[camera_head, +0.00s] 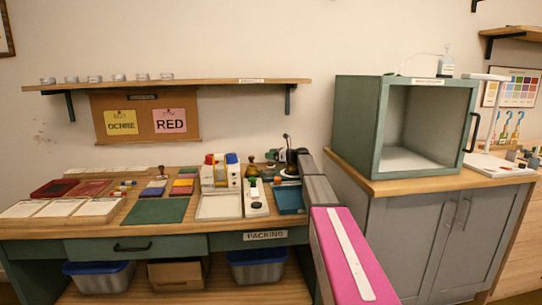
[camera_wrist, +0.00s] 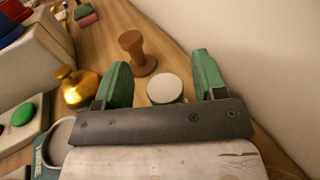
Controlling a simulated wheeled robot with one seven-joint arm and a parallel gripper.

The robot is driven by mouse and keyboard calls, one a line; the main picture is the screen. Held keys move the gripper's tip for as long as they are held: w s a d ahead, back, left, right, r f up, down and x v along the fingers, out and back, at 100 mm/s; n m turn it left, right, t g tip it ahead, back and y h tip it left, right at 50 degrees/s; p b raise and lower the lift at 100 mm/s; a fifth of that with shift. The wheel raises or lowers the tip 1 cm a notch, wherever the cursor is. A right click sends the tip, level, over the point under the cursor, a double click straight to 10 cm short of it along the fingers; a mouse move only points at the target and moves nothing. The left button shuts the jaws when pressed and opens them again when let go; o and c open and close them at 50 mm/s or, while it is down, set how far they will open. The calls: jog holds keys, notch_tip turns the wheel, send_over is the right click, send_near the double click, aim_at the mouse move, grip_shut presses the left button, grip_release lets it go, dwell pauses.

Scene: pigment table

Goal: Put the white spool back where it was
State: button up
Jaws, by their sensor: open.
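In the wrist view, a round white top, likely the white spool (camera_wrist: 164,89), shows between the two green fingers of my gripper (camera_wrist: 162,66). There is a gap between it and each finger. My gripper is open, and its dark palm edge is close to the white disc. The lower part of the spool is hidden, so I cannot tell how it stands. A brown wooden spool (camera_wrist: 141,52) stands upright just beyond, near the left finger. In the head view, my gripper (camera_head: 280,157) is over the right back part of the worktable (camera_head: 130,227), and the white spool cannot be made out.
A brass weight (camera_wrist: 80,88) stands left of my left finger. A device with a green button (camera_wrist: 22,114) is further left. A blue tray (camera_head: 290,201) lies near my gripper. The wall (camera_wrist: 250,40) is close on the right in the wrist view. A green cabinet (camera_head: 357,120) stands to the right.

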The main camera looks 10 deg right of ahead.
jog(key=shift+w+d+r, duration=0.1)
jog(key=shift+w+d, duration=0.1)
jog(key=v, duration=1.2)
jog(key=shift+s+a+r, duration=0.1)
jog(key=shift+r, duration=0.25)
dwell(1.1)
